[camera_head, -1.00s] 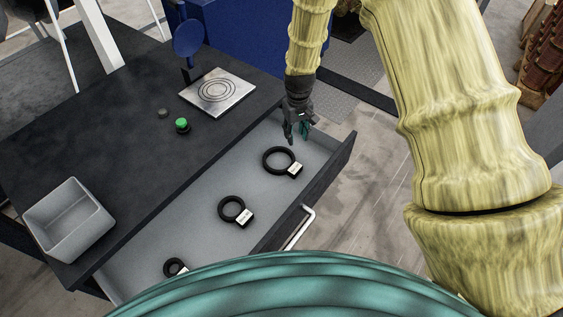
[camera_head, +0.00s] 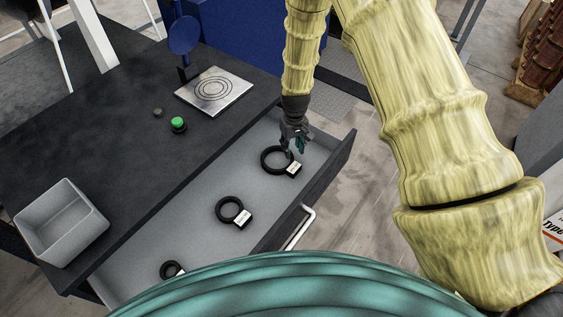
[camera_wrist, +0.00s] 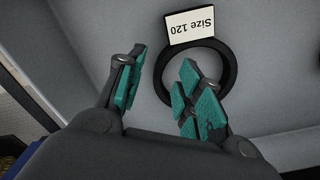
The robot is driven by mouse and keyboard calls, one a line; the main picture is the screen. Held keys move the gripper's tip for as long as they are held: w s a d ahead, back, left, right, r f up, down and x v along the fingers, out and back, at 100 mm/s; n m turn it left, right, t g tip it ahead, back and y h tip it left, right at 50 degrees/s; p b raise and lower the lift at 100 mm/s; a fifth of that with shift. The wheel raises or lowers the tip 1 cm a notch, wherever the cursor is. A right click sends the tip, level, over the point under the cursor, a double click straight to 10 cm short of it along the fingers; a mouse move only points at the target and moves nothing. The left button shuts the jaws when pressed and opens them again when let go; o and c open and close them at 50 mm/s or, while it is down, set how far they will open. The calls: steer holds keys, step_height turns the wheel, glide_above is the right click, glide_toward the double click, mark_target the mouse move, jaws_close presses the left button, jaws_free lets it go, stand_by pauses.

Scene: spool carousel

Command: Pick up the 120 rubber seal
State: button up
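The 120 rubber seal is a black ring (camera_head: 264,160) lying in the open drawer, the farthest of three rings. Its white tag reads "Size 120" in the wrist view (camera_wrist: 194,27), where the ring (camera_wrist: 231,70) also shows. My gripper (camera_head: 296,150) is above the seal's right part in the head view. In the wrist view my gripper (camera_wrist: 162,90) is open with teal pads. One finger overlaps the ring's opening in the picture and the other is outside the ring to the left. Nothing is held. Whether the fingertips reach the ring's height I cannot tell.
A middle ring (camera_head: 221,212) and a smaller near ring (camera_head: 164,269) lie in the same drawer (camera_head: 200,245). The drawer walls and handle (camera_head: 300,228) are close by. The dark tabletop (camera_head: 120,150) holds a grey bin (camera_head: 62,226), a green button (camera_head: 178,123) and a metal plate (camera_head: 214,91).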

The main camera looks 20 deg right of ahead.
mark_target(292, 155)
steer(key=shift+s+f, duration=0.15)
steer(key=shift+f, duration=1.95)
steer(key=shift+c, duration=0.2)
jaws_close()
